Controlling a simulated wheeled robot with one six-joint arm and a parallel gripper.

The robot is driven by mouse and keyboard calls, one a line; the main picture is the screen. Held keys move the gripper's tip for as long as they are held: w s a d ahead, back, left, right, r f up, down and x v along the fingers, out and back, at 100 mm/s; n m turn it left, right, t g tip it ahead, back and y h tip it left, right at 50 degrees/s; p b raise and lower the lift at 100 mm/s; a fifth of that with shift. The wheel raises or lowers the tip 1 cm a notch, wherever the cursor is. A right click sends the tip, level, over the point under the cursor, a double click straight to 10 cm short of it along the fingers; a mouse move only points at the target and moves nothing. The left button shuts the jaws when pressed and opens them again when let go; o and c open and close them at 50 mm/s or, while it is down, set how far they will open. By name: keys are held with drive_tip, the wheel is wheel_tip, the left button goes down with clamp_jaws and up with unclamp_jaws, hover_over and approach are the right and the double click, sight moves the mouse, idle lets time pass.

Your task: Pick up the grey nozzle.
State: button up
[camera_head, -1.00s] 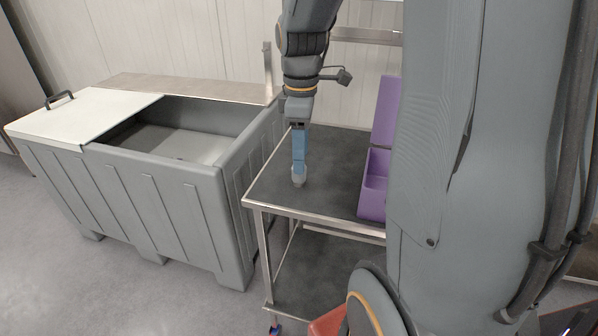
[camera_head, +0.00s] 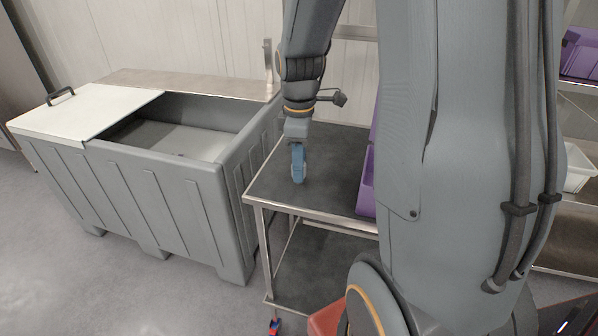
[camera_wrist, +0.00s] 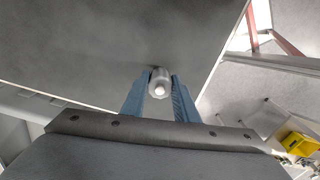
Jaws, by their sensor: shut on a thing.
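The grey nozzle (camera_wrist: 160,82) shows in the wrist view between the two blue fingers, its round pale end towards the camera. My gripper (camera_wrist: 161,88) is shut on it. In the head view my gripper (camera_head: 298,179) points down at the dark top of the steel trolley (camera_head: 330,152), near its left side. The nozzle is hidden by the fingers there, and I cannot tell whether it touches the trolley top.
A purple bin (camera_head: 367,190) stands on the trolley to the right, partly hidden by my arm. A large grey tub (camera_head: 150,205) with a white lid (camera_head: 85,115) stands left of the trolley. Shelves with a purple bin (camera_head: 582,52) and a white container (camera_head: 577,168) are at the right.

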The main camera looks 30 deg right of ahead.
wheel_tip(320, 180, up, 10)
drive_tip(key=shift+b, duration=0.65)
drive_tip(key=o, duration=0.4)
clamp_jaws()
